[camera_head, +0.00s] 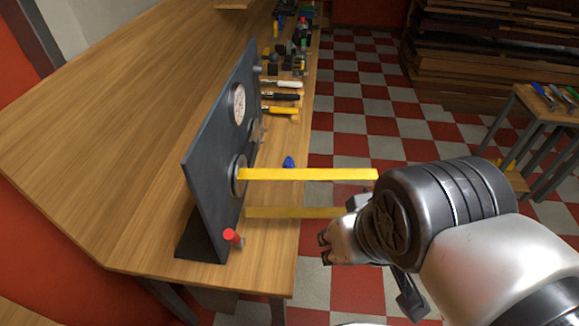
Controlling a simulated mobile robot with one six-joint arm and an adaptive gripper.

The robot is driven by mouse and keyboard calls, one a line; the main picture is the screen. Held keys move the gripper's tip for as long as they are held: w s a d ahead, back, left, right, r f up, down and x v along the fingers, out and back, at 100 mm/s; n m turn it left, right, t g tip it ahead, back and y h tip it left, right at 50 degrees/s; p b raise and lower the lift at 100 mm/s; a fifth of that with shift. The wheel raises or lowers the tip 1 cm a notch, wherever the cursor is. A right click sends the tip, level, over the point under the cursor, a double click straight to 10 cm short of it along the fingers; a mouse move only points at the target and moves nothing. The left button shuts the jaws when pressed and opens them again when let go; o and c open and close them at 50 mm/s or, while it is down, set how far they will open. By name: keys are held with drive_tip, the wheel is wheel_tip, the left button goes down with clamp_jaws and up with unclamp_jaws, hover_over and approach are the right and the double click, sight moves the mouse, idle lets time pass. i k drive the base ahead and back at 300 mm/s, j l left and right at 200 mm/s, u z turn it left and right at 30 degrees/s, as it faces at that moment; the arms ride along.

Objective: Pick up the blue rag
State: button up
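A small blue thing (289,161), which looks like the blue rag, lies on the wooden bench near its right edge. It is just beyond a bright yellow bar that sticks out from the dark panel. It is small in view, so its folds cannot be made out. My gripper (325,248) is at the right of the bench, nearer the camera than the blue thing and apart from it. Its fingers point left toward the bench edge. They are partly hidden by my wrist, and nothing is clearly seen between them.
The upright dark panel (215,150) with round dials stands on the bench (110,130). A red-capped piece (231,236) is at the panel's foot. Tools lie farther back.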

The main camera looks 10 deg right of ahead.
sight(288, 163)
drive_tip(key=k+u, duration=0.15)
drive_tip(key=k, duration=0.5)
drive_tip(key=k+j+u, duration=0.15)
drive_tip(key=k, duration=0.45)
drive_tip(key=u, duration=0.4)
drive_tip(key=l+u, duration=0.1)
drive_tip(key=u, duration=0.3)
drive_tip(key=i+l+u, duration=0.1)
drive_tip(key=u, duration=0.7)
drive_tip(key=l+u, duration=0.15)
drive_tip(key=u, duration=0.3)
drive_tip(key=l, duration=0.7)
drive_tip(key=k+l, duration=0.1)
drive_tip(key=l, duration=0.6)
drive_tip(key=k+l, duration=0.1)
drive_tip(key=l, duration=0.6)
drive_tip(key=l+u, duration=0.1)
drive_tip(key=l, duration=2.05)
drive_tip(key=i+l, duration=0.1)
drive_tip(key=l, duration=1.35)
